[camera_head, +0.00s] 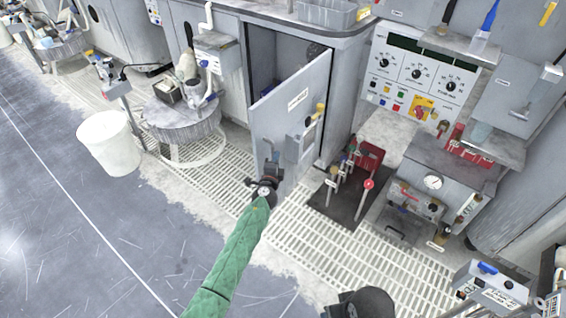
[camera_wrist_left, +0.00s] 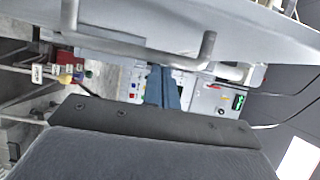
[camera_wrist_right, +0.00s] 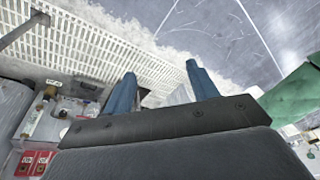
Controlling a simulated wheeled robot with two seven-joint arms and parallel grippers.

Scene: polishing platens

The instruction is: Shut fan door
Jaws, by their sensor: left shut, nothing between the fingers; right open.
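The fan door (camera_head: 279,115) is a grey panel with a small label. It stands ajar, swung out from the dark cabinet opening (camera_head: 262,55), with its free edge at left. A bar handle (camera_head: 293,150) is on its outer face. My left gripper (camera_head: 268,152) is shut and empty, in front of the door's lower left part. In the left wrist view its closed blue fingers (camera_wrist_left: 162,88) are close to a grey bar handle (camera_wrist_left: 207,48) on a pale panel; I cannot tell whether they touch. My right gripper (camera_wrist_right: 162,85) is open and empty above the floor grating.
A control panel (camera_head: 415,75) with knobs is right of the cabinet. A white bin (camera_head: 108,142) and a round platen (camera_head: 182,120) stand left. The grating (camera_head: 310,245) in front is clear.

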